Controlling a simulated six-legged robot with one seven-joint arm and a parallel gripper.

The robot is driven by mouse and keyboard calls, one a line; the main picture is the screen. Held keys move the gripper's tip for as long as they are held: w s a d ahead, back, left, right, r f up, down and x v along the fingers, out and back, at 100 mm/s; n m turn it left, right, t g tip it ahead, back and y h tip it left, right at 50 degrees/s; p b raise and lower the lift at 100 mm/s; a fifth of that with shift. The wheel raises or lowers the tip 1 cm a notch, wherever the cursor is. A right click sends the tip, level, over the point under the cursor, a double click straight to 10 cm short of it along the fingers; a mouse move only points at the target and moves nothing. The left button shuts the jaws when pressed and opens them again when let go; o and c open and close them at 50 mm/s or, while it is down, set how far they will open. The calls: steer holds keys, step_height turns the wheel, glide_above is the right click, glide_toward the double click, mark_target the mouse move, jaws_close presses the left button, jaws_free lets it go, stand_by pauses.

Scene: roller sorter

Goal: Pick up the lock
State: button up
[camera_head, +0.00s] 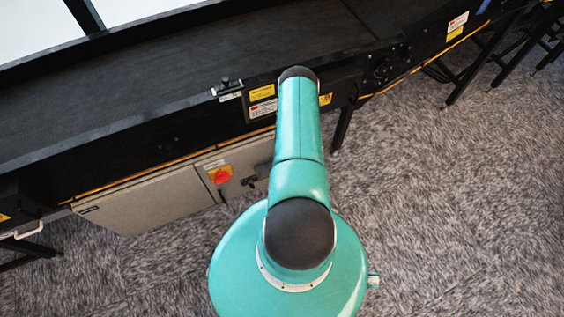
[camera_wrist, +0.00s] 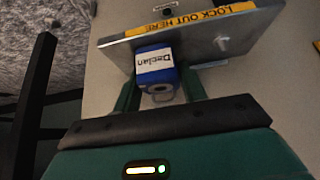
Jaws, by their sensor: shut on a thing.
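The lock (camera_wrist: 155,64) is a small blue block with a white label in the wrist view, with a grey metal part at its near end. It is at the metal plate (camera_wrist: 202,43), which bears a yellow "LOCK OUT HERE" strip. My gripper (camera_wrist: 160,84) has one green finger on each side of the lock and is shut on it. Whether the lock is still fastened to the plate cannot be told. In the head view my arm hides the gripper, and I cannot make out the lock.
A black conveyor (camera_head: 190,75) runs across the head view. Below it hangs a grey cabinet (camera_head: 150,200) with a red rotary switch (camera_head: 221,175) on yellow. Black support legs (camera_head: 342,130) stand at the right. The grey carpet (camera_head: 450,210) is clear at the right.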

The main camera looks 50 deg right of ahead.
steer(key=shift+r, duration=0.45)
step_height(320, 180, up, 2)
steer(key=shift+r, duration=0.1)
steer(key=w+a+r, duration=0.3)
steer(key=a+r, duration=1)
steer(key=r, duration=0.1)
steer(key=shift+w+a+r, duration=0.2)
steer(key=shift+w+a, duration=0.05)
steer(key=shift+w, duration=0.15)
